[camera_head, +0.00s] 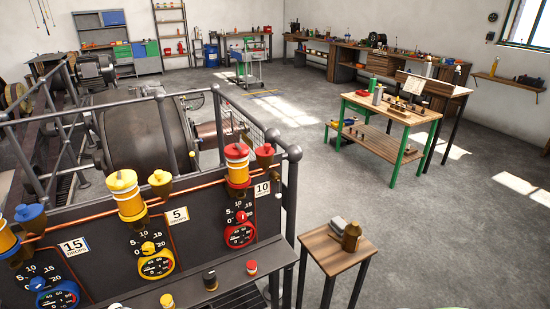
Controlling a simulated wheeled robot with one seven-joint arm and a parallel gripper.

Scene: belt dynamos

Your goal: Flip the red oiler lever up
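The red oiler (237,167) stands on the copper pipe at the right end of the dark panel. It has a red cap and a yellow-orange body with red bands. A smaller red-topped fitting (265,154) stands just right of it. Below are a small red knob (241,216) above a red-rimmed gauge (239,235), and the number plate 10 (262,189). A separate red knob (251,267) sits on the ledge below. Which red part is the lever, and its position, I cannot tell. My gripper is not in view.
A yellow oiler (126,196) and a blue-capped one (31,217) stand left along the panel (205,262). Grey railings (292,190) rise behind and right. A small wooden table (327,260) with a brown bottle (351,237) stands right. Open floor (440,230) lies beyond.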

